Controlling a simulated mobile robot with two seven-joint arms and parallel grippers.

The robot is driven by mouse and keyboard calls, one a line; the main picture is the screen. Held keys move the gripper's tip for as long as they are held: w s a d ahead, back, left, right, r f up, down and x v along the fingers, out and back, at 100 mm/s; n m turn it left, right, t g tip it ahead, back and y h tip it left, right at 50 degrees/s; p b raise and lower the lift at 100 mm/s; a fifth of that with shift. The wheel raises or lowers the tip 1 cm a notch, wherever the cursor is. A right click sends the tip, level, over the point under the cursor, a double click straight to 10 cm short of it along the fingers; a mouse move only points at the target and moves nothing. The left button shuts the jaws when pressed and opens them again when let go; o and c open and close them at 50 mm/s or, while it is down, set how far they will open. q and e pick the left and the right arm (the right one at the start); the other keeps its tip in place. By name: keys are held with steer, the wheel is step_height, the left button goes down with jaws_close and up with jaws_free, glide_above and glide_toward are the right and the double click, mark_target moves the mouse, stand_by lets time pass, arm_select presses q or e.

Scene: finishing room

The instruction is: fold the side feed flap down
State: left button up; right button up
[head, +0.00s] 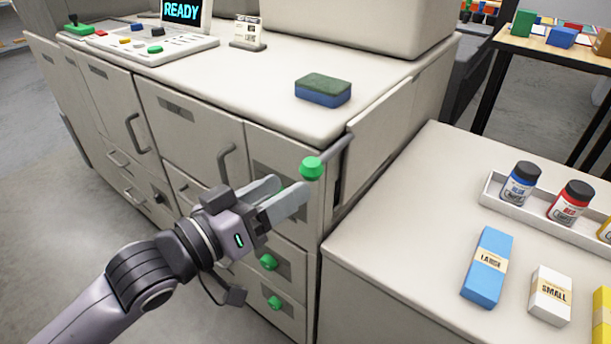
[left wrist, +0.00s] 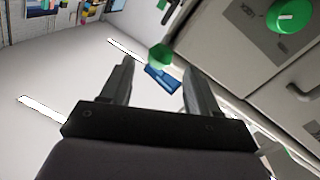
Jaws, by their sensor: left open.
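The side feed flap appears to be the pale panel (head: 378,135) standing upright on the right side of the machine. A grey bar (head: 340,152) by its near edge runs toward a round green knob (head: 312,168). My left gripper (head: 290,192) is open, its fingertips just left of and below that knob in the head view. In the left wrist view a green knob (left wrist: 159,57) shows between and beyond the open fingers (left wrist: 158,75). I cannot tell whether a finger touches it. My right gripper is not in view.
Green knobs (head: 268,262) sit on the machine's front below my gripper. A sponge (head: 323,90) lies on the machine's top. A side counter (head: 400,250) on the right holds a blue box (head: 487,266), a small white box (head: 550,294) and a bottle tray (head: 489,193).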

mark_target(304, 177)
arm_select(q)
steer(key=shift+p+x, duration=0.35)
steer(key=shift+x, duration=3.1)
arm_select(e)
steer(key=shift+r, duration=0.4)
